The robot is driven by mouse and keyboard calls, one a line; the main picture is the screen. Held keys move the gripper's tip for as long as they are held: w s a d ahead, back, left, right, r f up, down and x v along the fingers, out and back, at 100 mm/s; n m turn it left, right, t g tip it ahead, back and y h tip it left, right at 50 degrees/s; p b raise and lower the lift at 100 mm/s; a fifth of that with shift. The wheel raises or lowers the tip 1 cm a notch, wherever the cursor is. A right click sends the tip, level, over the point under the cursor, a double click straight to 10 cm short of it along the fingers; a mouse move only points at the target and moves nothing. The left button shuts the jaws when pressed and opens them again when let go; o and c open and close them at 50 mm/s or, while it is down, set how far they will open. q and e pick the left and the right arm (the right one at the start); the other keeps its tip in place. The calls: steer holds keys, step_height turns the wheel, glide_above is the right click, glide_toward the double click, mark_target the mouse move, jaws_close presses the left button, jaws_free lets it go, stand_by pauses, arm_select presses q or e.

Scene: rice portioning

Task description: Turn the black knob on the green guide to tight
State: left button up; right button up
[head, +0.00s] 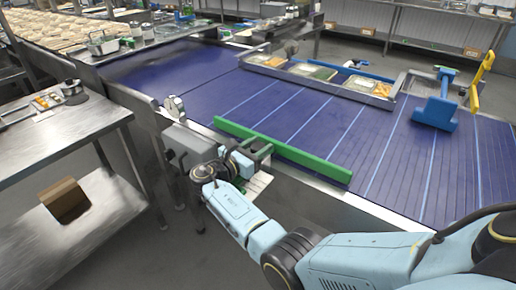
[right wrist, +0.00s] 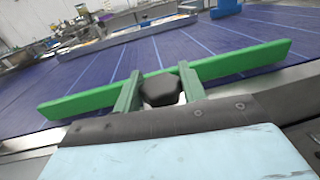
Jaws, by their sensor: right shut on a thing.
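The green guide (head: 310,162) is a long bar lying along the near edge of the blue conveyor; in the right wrist view the guide (right wrist: 240,62) crosses the picture. The black knob (right wrist: 160,90) sits at the guide's near side. My right gripper (head: 261,150) is at the guide; in the right wrist view its two green fingers (right wrist: 160,84) stand on either side of the knob and close on it. In the head view the knob is hidden by the gripper. The knob's tightness cannot be seen. My left gripper is not in view.
The blue conveyor (head: 340,120) runs behind the guide, with a metal tray of food pans (head: 310,72) and a blue stand (head: 435,112) on it. A grey box (head: 188,143) is close left of the gripper. A steel table (head: 60,130) stands at left.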

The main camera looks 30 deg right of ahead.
steer(key=shift+r, duration=0.1)
steer(key=o, duration=0.9)
steer(key=shift+d, duration=0.1)
steer(key=shift+c, duration=0.2)
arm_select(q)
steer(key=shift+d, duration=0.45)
arm_select(e)
steer(key=shift+o, duration=0.6)
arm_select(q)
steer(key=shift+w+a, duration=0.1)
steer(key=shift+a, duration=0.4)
arm_select(e)
steer(key=v, duration=1.3)
steer(key=shift+a, duration=0.2)
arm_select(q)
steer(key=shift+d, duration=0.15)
arm_select(e)
steer(key=shift+s, duration=0.15)
